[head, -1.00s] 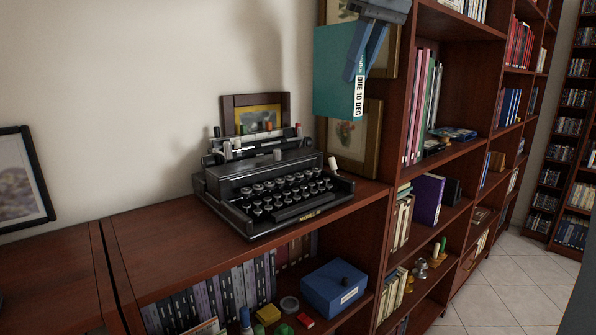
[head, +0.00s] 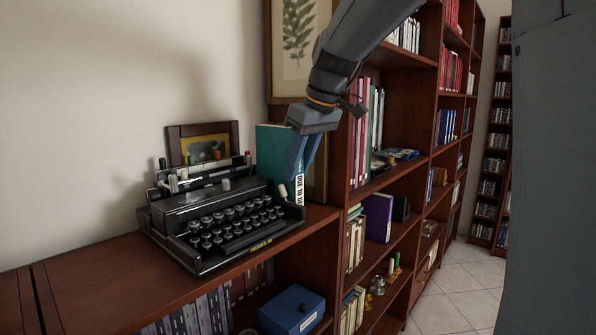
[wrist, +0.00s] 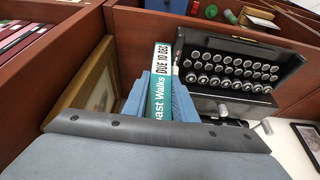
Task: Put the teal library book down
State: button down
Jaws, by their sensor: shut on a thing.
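The teal library book (head: 272,150) is upright in my gripper (head: 303,160), its white "DUE 10 DEC" spine label facing out. My gripper is shut on it from above, with blue fingers on both sides of the spine. The book stands between the black typewriter (head: 222,222) and the tall bookcase's side, over the low cabinet top (head: 110,285). The typewriter hides part of its lower edge, so I cannot tell whether it touches the top. In the wrist view the book's spine (wrist: 160,85) shows between the fingers, beside the typewriter's keys (wrist: 235,70).
A framed picture (wrist: 95,95) leans close behind the book. A small framed picture (head: 205,146) stands behind the typewriter. The tall bookcase (head: 338,165) rises just right of the book. The cabinet top left of the typewriter is clear.

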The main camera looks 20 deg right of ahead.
jog(key=shift+f, duration=0.6)
jog(key=c, duration=1.4)
grip_release()
jog(key=shift+f, duration=0.1)
jog(key=shift+c, duration=0.2)
